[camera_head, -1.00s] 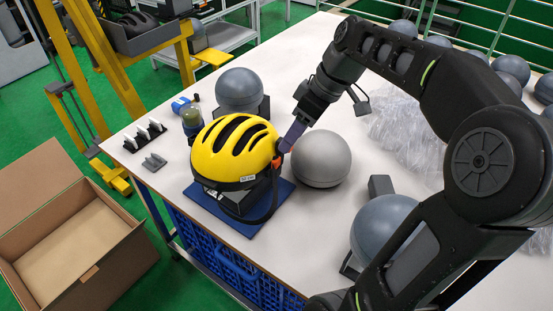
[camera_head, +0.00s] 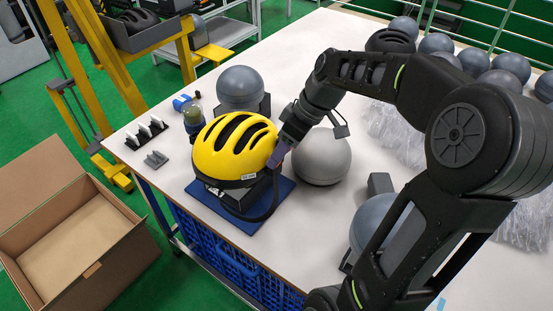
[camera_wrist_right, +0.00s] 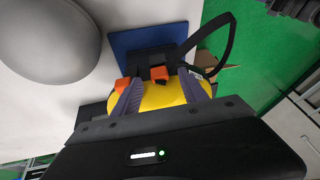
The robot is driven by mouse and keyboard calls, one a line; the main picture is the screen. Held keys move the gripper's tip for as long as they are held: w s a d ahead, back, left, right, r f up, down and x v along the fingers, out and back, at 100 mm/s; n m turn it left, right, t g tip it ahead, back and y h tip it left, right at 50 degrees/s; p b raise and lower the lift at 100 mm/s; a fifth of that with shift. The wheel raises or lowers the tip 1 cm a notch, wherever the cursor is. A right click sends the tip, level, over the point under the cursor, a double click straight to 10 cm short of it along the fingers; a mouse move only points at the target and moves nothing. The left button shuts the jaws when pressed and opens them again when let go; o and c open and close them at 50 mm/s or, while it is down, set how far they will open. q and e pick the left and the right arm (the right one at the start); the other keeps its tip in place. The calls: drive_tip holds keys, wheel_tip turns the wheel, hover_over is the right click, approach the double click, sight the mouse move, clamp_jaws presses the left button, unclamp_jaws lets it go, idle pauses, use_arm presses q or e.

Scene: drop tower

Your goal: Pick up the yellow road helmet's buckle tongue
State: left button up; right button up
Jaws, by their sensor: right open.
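The yellow road helmet (camera_head: 232,147) sits on a black stand on a blue mat (camera_head: 262,222). Its black strap hangs in a loop at its right side; the loop also shows in the right wrist view (camera_wrist_right: 229,45). My right gripper (camera_head: 274,160) is at the helmet's right edge. In the right wrist view my right gripper (camera_wrist_right: 157,84) is open, its two purple fingers in front of the yellow shell. An orange buckle piece (camera_wrist_right: 158,73) lies between the fingertips, and another orange piece (camera_wrist_right: 122,84) is at the left finger. I cannot tell which is the tongue. My left gripper is out of view.
A light grey ball (camera_head: 321,157) stands close to the helmet's right, and a darker grey ball (camera_head: 240,87) behind it. A small jar (camera_head: 194,119) stands at the back left. Clear plastic wrap (camera_head: 395,130) lies right. An open carton (camera_head: 75,230) is on the floor.

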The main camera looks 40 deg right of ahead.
drive_tip(key=shift+w+a+f, duration=0.15)
drive_tip(key=shift+a+f, duration=0.05)
drive_tip(key=shift+f, duration=0.4)
drive_tip(key=shift+c, duration=0.3)
drive_tip(key=c, duration=1)
